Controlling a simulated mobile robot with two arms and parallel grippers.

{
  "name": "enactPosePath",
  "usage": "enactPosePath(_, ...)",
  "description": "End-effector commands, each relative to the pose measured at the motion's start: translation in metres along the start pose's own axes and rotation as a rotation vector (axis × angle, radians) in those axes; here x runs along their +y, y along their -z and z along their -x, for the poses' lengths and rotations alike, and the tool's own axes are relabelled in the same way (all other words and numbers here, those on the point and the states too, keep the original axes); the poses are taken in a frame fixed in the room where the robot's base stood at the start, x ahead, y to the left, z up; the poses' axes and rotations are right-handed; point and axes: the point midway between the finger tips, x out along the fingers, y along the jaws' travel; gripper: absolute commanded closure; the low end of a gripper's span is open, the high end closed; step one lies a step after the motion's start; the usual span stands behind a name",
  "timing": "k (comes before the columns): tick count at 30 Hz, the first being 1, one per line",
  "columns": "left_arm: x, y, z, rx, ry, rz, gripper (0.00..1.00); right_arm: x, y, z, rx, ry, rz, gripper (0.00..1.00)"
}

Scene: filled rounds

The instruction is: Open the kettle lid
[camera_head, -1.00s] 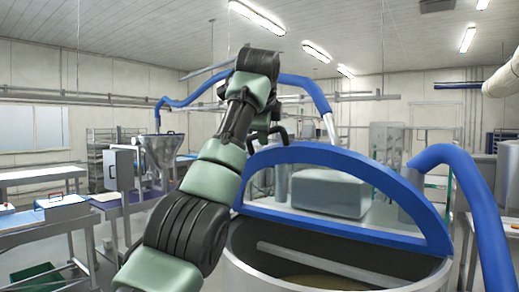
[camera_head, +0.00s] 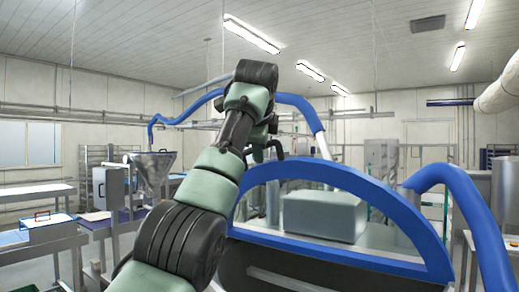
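The kettle (camera_head: 330,284) is at the bottom right, a grey vessel cut off by the lower edge, with only a little of its dark inside showing. Its lid (camera_head: 345,172) is a blue half-round frame standing raised above the kettle opening; I see the room through its middle. My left arm rises from the bottom left and bends over at the top. My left gripper (camera_head: 266,150) points down near the lid's upper left side. Its dark fingers are small and partly hidden by the arm, so contact and finger opening are unclear. My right gripper is out of view.
A thick blue curved tube (camera_head: 450,180) stands right of the lid. A grey box (camera_head: 325,215) is behind the lid. A metal hopper (camera_head: 152,168) and work tables (camera_head: 40,232) stand at the left.

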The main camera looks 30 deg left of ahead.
Motion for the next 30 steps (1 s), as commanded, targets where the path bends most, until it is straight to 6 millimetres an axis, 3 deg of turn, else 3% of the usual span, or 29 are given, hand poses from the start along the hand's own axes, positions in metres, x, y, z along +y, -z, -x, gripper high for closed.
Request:
enactPosePath(7,0.002,0.002,0.006,0.003,-0.003,-0.002,0.63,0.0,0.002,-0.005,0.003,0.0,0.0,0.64)
enactPosePath(15,0.002,0.001,0.052,0.002,0.0,0.0,0.63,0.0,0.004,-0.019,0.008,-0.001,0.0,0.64)
enactPosePath(21,0.001,0.0,0.074,0.001,0.0,0.0,0.63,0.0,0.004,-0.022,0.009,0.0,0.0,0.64)
enactPosePath(30,0.0,0.0,0.078,0.001,-0.001,0.0,0.63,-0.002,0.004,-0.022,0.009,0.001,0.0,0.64)
